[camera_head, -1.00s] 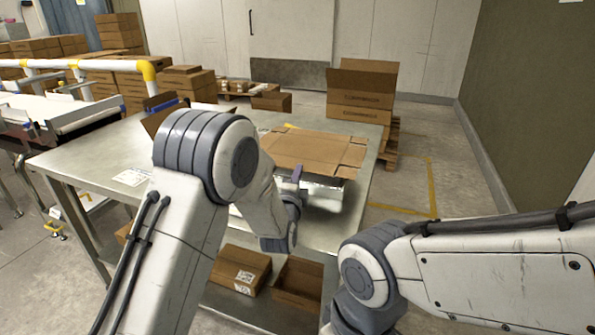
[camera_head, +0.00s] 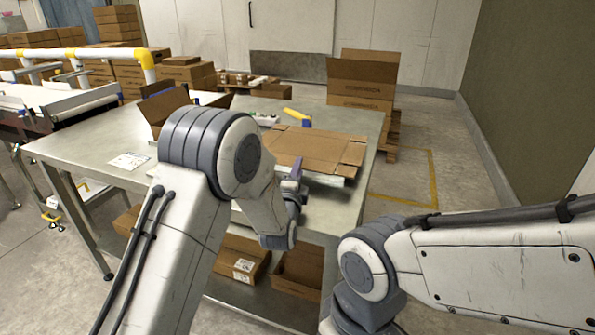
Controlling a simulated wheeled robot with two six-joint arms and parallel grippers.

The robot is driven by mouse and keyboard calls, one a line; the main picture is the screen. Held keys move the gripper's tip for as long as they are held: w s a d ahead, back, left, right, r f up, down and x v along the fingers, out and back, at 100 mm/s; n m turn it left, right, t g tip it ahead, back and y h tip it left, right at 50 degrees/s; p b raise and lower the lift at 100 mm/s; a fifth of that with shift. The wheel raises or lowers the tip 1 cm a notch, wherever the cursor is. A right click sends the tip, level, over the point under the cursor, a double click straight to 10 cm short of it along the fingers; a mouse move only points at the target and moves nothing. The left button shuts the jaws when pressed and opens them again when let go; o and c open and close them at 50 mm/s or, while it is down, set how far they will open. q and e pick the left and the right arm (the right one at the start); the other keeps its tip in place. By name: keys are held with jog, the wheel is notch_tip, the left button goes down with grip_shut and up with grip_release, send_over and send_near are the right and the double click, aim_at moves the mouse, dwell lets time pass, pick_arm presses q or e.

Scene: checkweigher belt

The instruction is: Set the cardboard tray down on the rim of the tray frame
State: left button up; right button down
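The cardboard tray (camera_head: 318,148) is a flat brown sheet with folded flaps at its right end, over the right part of the steel table. A pale metal edge, likely the tray frame (camera_head: 330,181), shows just under its near side; the rest is hidden. I cannot tell whether the tray touches the rim. My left gripper (camera_head: 297,168) is at the tray's near edge, with a purple-grey finger upright there. Its other finger is not clear, so its grip cannot be told. My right arm comes in from the right; its gripper is out of view.
The steel table (camera_head: 100,150) has a paper label (camera_head: 129,161) at left and an open carton (camera_head: 166,106) behind my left arm. A yellow and blue tool (camera_head: 298,118) lies behind the tray. Cartons (camera_head: 240,262) sit on the lower shelf. A tall open carton (camera_head: 362,82) stands beyond.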

pick_arm(q)
jog(key=shift+f, duration=0.3)
jog(key=shift+s+f, duration=0.1)
jog(key=shift+s, duration=0.45)
jog(key=s, duration=0.2)
jog(key=s+a, duration=0.1)
jog(key=s, duration=0.5)
jog(key=shift+s+a+f, duration=0.1)
jog(key=shift+s+a, duration=0.05)
jog(key=shift+s, duration=0.5)
jog(key=shift+r, duration=0.2)
